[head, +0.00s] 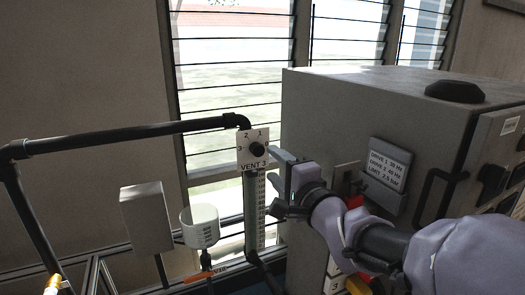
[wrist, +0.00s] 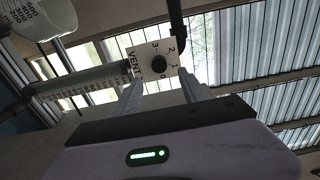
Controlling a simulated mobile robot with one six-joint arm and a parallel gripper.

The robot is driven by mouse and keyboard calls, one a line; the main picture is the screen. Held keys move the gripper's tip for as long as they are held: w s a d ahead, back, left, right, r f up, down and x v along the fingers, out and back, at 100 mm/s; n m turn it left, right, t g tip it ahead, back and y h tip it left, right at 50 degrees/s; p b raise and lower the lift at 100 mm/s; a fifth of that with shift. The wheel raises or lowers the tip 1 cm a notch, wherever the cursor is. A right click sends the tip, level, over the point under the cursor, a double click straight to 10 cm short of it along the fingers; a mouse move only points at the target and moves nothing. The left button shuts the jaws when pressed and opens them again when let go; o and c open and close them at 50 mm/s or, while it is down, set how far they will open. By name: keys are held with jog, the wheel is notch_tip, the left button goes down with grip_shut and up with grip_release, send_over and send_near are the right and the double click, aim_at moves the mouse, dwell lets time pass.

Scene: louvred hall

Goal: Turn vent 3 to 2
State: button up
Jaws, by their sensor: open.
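The vent 3 plate (head: 244,159) is a small white panel at the top of a dark upright pipe in the head view, with numerals around a round black knob (head: 257,150). The label "VENT 3" is below the knob. Which numeral the knob points at is too small to tell. In the wrist view the plate (wrist: 144,68) appears turned on its side, with the knob (wrist: 159,64) ahead of the fingers. My gripper (head: 279,182) is open and empty, just right of and below the plate. In the wrist view its fingertips (wrist: 160,88) are spread, apart from the knob.
A grey cabinet (head: 340,105) stands close behind and right of my arm, with a drive sign (head: 389,163) on it. A white cup (head: 200,226), an orange-handled valve (head: 206,274) and a grey box (head: 146,218) are at left. A black pipe (head: 120,134) runs across to the plate.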

aim_at(259, 152)
jog(key=x, duration=0.8)
jog(key=shift+w+a+p, duration=0.15)
jog(key=shift+w+p, duration=0.15)
jog(key=shift+w, duration=0.05)
jog(key=shift+w, duration=0.1)
jog(key=shift+c, duration=0.4)
grip_shut()
jog(key=shift+f, duration=0.1)
dwell(0.4)
